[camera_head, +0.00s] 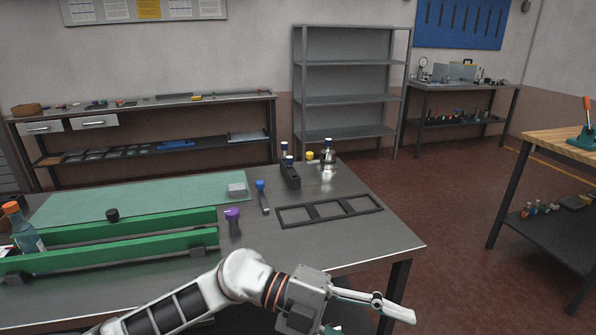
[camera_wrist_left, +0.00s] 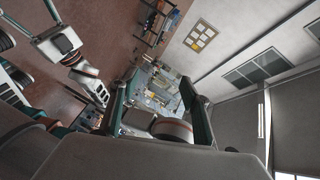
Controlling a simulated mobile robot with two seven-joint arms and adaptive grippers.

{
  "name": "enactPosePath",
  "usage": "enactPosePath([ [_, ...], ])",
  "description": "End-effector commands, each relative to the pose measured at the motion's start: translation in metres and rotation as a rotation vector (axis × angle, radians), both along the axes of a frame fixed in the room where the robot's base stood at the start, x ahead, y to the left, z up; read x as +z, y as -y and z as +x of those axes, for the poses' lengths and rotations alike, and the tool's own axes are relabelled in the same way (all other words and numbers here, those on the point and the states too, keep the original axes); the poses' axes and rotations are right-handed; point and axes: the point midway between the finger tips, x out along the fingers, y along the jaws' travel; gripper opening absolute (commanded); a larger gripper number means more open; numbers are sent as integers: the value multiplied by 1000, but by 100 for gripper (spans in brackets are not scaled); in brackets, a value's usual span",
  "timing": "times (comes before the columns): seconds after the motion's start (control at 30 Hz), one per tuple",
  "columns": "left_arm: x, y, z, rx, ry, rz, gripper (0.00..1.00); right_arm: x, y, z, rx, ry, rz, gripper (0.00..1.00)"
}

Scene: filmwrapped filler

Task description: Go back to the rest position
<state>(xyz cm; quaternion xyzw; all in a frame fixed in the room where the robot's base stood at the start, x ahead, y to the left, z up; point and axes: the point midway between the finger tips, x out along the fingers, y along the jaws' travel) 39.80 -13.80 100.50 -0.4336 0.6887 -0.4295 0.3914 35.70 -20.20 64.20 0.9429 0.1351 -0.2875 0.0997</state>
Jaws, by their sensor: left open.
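My left arm comes in from the lower left of the head view, low in front of the table's (camera_head: 350,240) front edge. Its left gripper (camera_head: 368,324) points right and is partly cut off by the bottom of the picture. The fingers are spread and nothing shows between them. In the left wrist view the two fingers of the left gripper (camera_wrist_left: 158,88) stand apart, with the distant room between them. My right gripper is not seen in the head view.
The table holds green rails (camera_head: 120,245), a green mat (camera_head: 130,200), a black frame (camera_head: 330,208), a purple-topped tool (camera_head: 233,222) and an orange-capped bottle (camera_head: 25,235). A wooden-topped bench (camera_head: 560,150) stands at right. Open floor (camera_head: 450,215) lies between.

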Motion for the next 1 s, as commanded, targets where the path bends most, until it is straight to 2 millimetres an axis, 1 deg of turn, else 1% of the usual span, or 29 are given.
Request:
enactPosePath([
  [0.03, 9, 4, -1, 40, -57, -91, 47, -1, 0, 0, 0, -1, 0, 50],
  [0.1, 22, 4, 5, 109, -126, -208, 47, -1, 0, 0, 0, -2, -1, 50],
  [0.17, 31, 1, 14, 180, -184, -300, 47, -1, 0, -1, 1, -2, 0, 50],
  [0.23, 37, -8, 28, 274, -257, -394, 47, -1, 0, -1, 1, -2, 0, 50],
  [0.3, 37, -21, 45, 379, -331, -476, 47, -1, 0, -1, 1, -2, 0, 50],
  [0.37, 32, -35, 61, 478, -394, -534, 47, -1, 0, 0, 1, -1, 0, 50],
  [0.47, 11, -65, 86, 654, -503, -604, 47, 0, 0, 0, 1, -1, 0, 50],
  [0.5, -1, -79, 95, 729, -547, -623, 47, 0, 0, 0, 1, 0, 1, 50],
  [0.57, -23, -101, 106, 842, -613, -642, 47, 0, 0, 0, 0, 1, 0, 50],
  [0.63, -55, -129, 116, 979, -692, -647, 47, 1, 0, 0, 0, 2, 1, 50],
  [0.67, -71, -141, 117, 1037, -726, -644, 47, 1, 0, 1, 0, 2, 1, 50],
  [0.7, -92, -158, 118, 1114, -771, -635, 47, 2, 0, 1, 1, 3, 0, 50],
  [0.73, -109, -171, 118, 1173, -804, -625, 47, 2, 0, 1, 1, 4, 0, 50],
  [0.77, -126, -183, 116, 1228, -837, -613, 47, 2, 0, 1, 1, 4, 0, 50],
  [0.8, -148, -198, 112, 1296, -878, -592, 47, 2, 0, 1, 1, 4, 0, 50],
  [0.87, -182, -221, 102, 1394, -939, -554, 47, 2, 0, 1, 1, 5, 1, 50],
  [0.9, -204, -236, 93, 1458, -978, -525, 47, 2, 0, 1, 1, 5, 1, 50],
  [0.97, -236, -257, 76, 1546, -1035, -475, 47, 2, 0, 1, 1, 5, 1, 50],
  [1.0, -256, -270, 63, 1599, -1074, -440, 47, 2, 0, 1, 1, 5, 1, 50],
])
